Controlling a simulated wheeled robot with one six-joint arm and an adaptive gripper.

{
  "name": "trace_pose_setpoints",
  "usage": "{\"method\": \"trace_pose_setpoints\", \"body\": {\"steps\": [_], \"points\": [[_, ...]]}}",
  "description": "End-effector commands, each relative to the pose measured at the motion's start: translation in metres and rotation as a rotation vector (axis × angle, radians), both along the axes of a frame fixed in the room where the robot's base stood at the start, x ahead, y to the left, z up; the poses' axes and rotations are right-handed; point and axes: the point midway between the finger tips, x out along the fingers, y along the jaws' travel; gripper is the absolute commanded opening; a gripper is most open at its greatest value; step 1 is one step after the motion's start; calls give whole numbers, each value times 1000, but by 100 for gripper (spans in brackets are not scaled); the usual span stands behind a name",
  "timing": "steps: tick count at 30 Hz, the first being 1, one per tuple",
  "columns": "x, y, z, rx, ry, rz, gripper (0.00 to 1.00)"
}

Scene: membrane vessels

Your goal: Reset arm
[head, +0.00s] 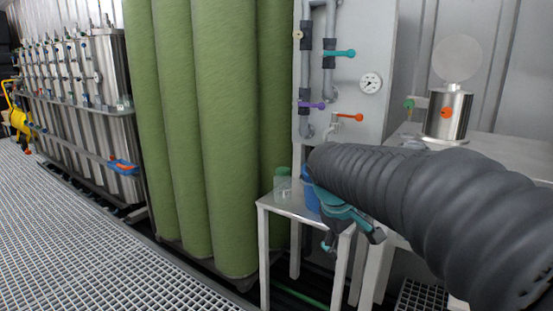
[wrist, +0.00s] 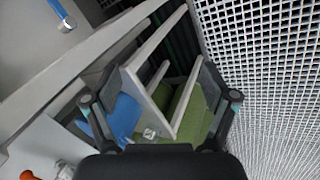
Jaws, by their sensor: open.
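My gripper (head: 352,236) shows in the head view at the end of my arm, which is in a black ribbed sleeve. It is beside the small side table (head: 283,207), near its right edge, pointing downward. In the wrist view my gripper (wrist: 158,70) has its two fingers spread wide, with nothing held between them. The side table's frame, a blue container (wrist: 125,115) and a small clear vessel (wrist: 150,133) show beyond and between the fingers. My arm partly hides the blue container (head: 311,198) in the head view.
A clear beaker (head: 283,188) stands on the side table. Tall green membrane vessels (head: 225,130) stand behind it. A panel with valves and a gauge (head: 370,83) is behind my arm. A steel pot (head: 447,113) stands on the right bench. The grating floor (head: 90,230) at left is clear.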

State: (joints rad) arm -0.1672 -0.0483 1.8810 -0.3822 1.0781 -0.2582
Motion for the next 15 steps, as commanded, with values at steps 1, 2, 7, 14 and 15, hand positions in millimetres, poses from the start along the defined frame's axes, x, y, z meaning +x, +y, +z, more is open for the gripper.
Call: {"method": "trace_pose_setpoints", "body": {"steps": [1,2,7,14,15], "points": [[-23,1,-3,62,-19,-58,85],[-34,2,-7,98,-28,-92,85],[-97,7,-25,277,-75,-267,85],[-173,11,-44,437,-119,-406,85],[-185,10,-47,453,-127,-417,85]]}}
